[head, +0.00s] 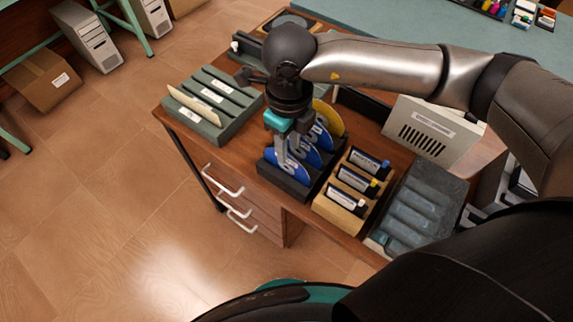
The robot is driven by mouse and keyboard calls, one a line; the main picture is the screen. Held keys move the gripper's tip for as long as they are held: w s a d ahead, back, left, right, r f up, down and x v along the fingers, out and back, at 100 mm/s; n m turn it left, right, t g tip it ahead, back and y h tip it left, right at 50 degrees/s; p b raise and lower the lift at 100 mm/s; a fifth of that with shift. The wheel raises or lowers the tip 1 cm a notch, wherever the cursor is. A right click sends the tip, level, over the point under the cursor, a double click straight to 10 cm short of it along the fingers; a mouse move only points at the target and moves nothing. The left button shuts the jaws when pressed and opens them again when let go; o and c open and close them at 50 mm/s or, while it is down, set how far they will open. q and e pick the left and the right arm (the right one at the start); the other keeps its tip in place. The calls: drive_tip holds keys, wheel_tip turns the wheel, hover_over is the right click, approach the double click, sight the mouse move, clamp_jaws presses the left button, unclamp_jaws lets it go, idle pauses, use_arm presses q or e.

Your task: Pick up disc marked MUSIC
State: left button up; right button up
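A dark rack (298,190) on the wooden desk holds several upright discs. A blue and white disc (302,177) stands at the front, with other blue discs behind it and a yellow disc (331,117) at the back. The disc labels are too small to read, so I cannot tell which is marked MUSIC. My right gripper (283,155) points down over the front discs, its grey fingers overlapping them. The view does not show whether the fingers touch or grip a disc. My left gripper is not in view.
A green-grey slotted holder (201,125) with a cream card stands left of the rack. A wooden holder (326,206) with several labelled cartridges and a grey tray (437,183) stand to the right. A beige vented box (432,131) stands behind them.

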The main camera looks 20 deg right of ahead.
sight(286, 168)
drive_tip(key=f, duration=0.4)
drive_tip(key=shift+s+a+f, duration=0.1)
drive_tip(key=shift+a, duration=0.1)
drive_tip(key=shift+c, duration=0.4)
clamp_jaws()
